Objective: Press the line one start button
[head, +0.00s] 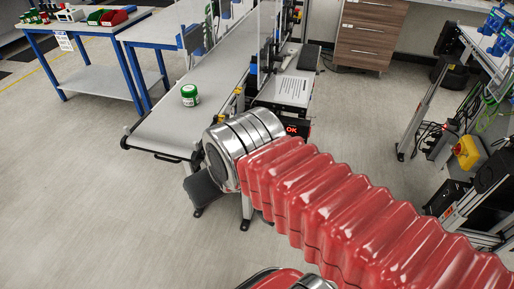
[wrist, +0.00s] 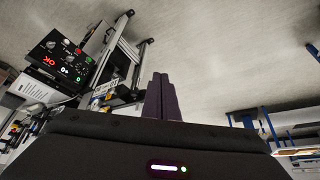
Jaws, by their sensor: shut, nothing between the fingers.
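A black control panel (wrist: 62,56) shows at the upper left of the wrist view, tilted in the picture. It has a red lit "OK" display, a green lit spot (wrist: 88,60) and several small knobs or buttons. Their labels are too small to read, so I cannot tell which is the line one start button. In the head view only a bit of the panel (head: 297,128) shows beside my arm's metal cuff. My gripper (wrist: 160,80) is shut and empty. Its fingers are to the right of the panel in the wrist view, apart from it.
A grey belt conveyor (head: 170,125) carries a green jar (head: 189,95) with a white lid. A blue-framed table (head: 88,80) with coloured bins stands at the back left. A yellow box with a red button (head: 466,150) is at the right. The floor at left is clear.

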